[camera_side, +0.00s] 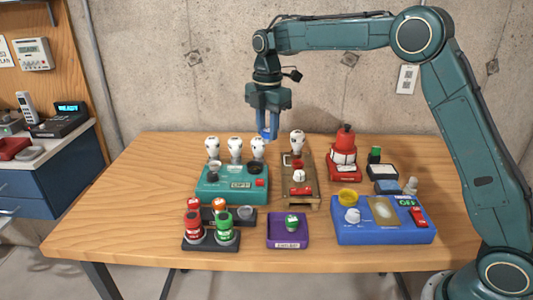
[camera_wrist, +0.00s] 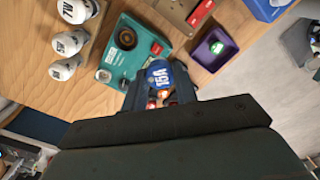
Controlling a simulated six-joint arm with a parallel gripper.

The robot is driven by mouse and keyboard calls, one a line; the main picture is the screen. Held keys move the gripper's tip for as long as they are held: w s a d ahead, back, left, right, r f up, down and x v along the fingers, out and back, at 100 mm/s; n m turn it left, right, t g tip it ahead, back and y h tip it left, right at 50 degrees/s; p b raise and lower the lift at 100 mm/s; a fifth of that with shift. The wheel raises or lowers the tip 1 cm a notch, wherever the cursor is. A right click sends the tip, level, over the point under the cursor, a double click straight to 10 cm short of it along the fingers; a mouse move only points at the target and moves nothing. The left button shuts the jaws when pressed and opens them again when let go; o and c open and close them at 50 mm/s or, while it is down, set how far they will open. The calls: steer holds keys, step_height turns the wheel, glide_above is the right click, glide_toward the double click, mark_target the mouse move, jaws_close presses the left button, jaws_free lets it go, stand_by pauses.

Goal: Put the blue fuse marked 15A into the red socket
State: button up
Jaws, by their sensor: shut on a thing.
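My gripper (camera_side: 267,132) is shut on the blue fuse (camera_wrist: 156,76) and holds it up at the back of the table, behind the row of bulbs. The wrist view shows its 15A label between my fingers (camera_wrist: 160,96). In the side view the fuse is mostly hidden by the fingers. A red-rimmed round opening (camera_side: 297,162), which looks like the red socket, is on the wooden board (camera_side: 311,186) right of the teal box. It is small and I cannot see inside it.
The teal box (camera_side: 230,197) has two round sockets and a red switch. White bulbs (camera_side: 235,148) stand behind it. Red and green fuses stand in a dark rack (camera_side: 212,243). A purple tray (camera_side: 287,243) holds a green fuse. A blue box (camera_side: 383,235) stands front right. The table's left side is clear.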

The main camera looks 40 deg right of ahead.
steer(key=d+f+m, duration=0.1)
steer(key=d+f, duration=0.1)
steer(key=d, duration=0.4)
steer(key=d+f+m, duration=0.1)
steer(key=d+f, duration=0.2)
steer(key=d, duration=0.4)
steer(key=shift+f, duration=0.35)
steer(key=shift+f, duration=0.1)
steer(key=shift+f, duration=2.75)
steer(key=shift+f, duration=0.7)
steer(key=o, duration=0.7)
steer(key=shift+r, duration=0.1)
steer(key=shift+r, duration=5.45)
